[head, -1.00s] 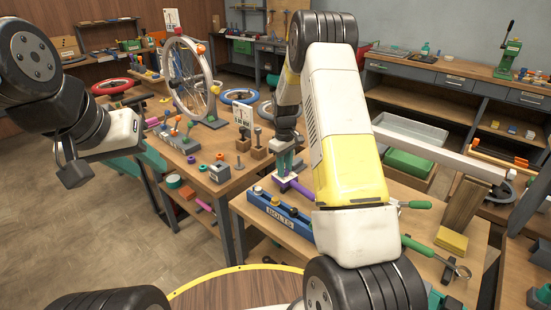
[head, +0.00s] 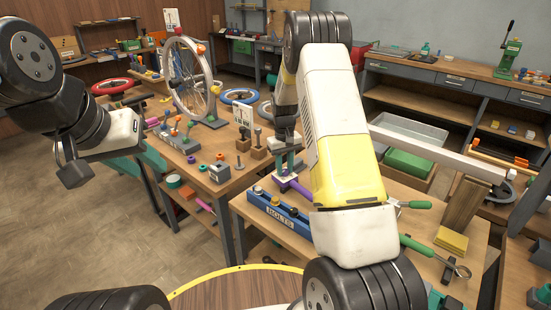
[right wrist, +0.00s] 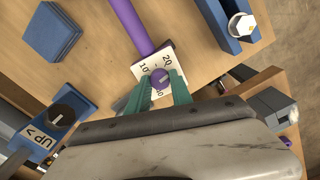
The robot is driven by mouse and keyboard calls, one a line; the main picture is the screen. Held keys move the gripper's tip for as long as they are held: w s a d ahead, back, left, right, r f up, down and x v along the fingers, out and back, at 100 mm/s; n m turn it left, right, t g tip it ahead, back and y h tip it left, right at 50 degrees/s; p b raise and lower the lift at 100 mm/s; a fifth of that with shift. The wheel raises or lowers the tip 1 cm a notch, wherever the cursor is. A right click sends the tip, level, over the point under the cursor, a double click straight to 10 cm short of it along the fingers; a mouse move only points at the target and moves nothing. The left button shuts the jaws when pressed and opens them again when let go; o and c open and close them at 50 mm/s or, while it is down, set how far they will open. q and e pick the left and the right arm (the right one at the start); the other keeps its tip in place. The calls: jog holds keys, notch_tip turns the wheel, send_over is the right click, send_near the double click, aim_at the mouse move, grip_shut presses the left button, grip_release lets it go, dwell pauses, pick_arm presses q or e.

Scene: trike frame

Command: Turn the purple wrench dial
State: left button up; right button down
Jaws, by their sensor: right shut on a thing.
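The purple wrench (head: 299,187) lies on the near wooden bench, and its handle shows as a purple bar (right wrist: 130,25) in the right wrist view. A white plate (right wrist: 142,70) with printed numbers sits at its end. A round purple dial (right wrist: 159,77) stands on the plate. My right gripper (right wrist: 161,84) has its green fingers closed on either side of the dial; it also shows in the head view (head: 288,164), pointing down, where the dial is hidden. My left gripper (head: 73,163) is at the far left, away from the bench; its finger opening is unclear.
A blue bolt rack (head: 279,212) labelled BOLTS stands beside the wrench. In the right wrist view, a blue block with a black knob (right wrist: 63,114) and an "UP" label lies to the left. Green-handled tools (head: 417,246) lie at the bench's right side.

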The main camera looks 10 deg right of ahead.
aim_at(284, 170)
jog(key=shift+m, duration=0.9)
jog(key=c, duration=1.1)
grip_release()
jog(key=shift+r, duration=0.1)
notch_tip(284, 170, up, 6)
jog(key=shift+a+r, duration=0.1)
jog(key=shift+a, duration=0.05)
jog(key=shift+r, duration=0.75)
